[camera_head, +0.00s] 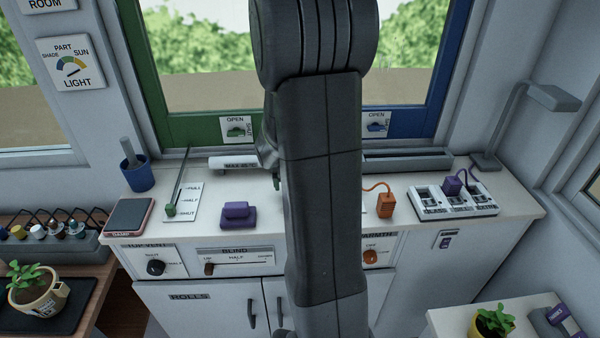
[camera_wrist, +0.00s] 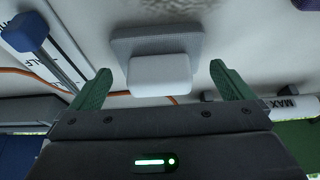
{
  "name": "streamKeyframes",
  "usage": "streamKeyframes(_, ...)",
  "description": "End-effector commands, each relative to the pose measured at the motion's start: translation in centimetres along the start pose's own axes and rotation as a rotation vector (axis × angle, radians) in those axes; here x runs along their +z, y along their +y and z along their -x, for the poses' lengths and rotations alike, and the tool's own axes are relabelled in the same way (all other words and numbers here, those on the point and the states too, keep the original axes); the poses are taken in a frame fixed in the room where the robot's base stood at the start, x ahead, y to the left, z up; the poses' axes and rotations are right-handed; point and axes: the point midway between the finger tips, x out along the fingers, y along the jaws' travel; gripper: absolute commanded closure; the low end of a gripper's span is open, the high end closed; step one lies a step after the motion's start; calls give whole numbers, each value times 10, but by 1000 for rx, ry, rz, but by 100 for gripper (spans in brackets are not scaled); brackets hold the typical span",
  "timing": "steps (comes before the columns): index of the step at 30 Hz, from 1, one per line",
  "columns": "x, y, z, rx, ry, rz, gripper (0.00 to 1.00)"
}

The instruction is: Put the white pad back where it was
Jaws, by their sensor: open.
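The white pad (camera_wrist: 160,74) is a smooth white block on a wider grey, textured base (camera_wrist: 118,46), lying on the pale worktop in the wrist view. My gripper (camera_wrist: 158,72) is open, with one green finger left of the white block and one right of it. A gap shows on both sides, so nothing is held. In the head view my arm covers the middle of the worktop and hides the pad and most of the gripper.
A purple pad (camera_head: 238,214) and a green slider (camera_head: 171,209) stand on the worktop left of my arm. An orange plug (camera_head: 385,205) and a socket strip (camera_head: 453,201) are to the right. A blue-knobbed slider (camera_wrist: 27,32) and an orange cord (camera_wrist: 122,94) show in the wrist view.

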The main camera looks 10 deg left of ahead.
Motion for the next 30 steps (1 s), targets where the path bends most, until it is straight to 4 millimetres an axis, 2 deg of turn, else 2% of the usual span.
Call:
streamKeyframes(18,0,0,94,-2,5,-1,0)
streamKeyframes(24,0,0,110,-1,3,0,0)
streamKeyframes(30,0,0,113,-1,1,0,0)
